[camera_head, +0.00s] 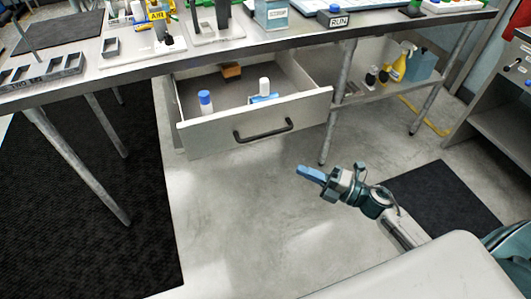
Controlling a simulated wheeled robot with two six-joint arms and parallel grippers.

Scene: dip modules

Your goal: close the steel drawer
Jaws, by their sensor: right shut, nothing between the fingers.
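The steel drawer (301,112) under the bench is pulled out, and its open top shows. Its front carries a dark bar handle (264,132). Inside are a white bottle with a blue cap (205,103), a white-capped item (264,88) by a blue piece, and a brown block (231,71) at the back. My right gripper (303,170) is shut and empty. It is in front of and below the drawer, right of the handle, apart from it, pointing left. My left gripper is not in view.
The steel bench (287,44) above holds trays, a RUN button box (337,17) and other items. Bench legs stand on both sides. A lower shelf (378,93) at right holds a yellow spray bottle (398,64). The floor (235,205) before the drawer is clear.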

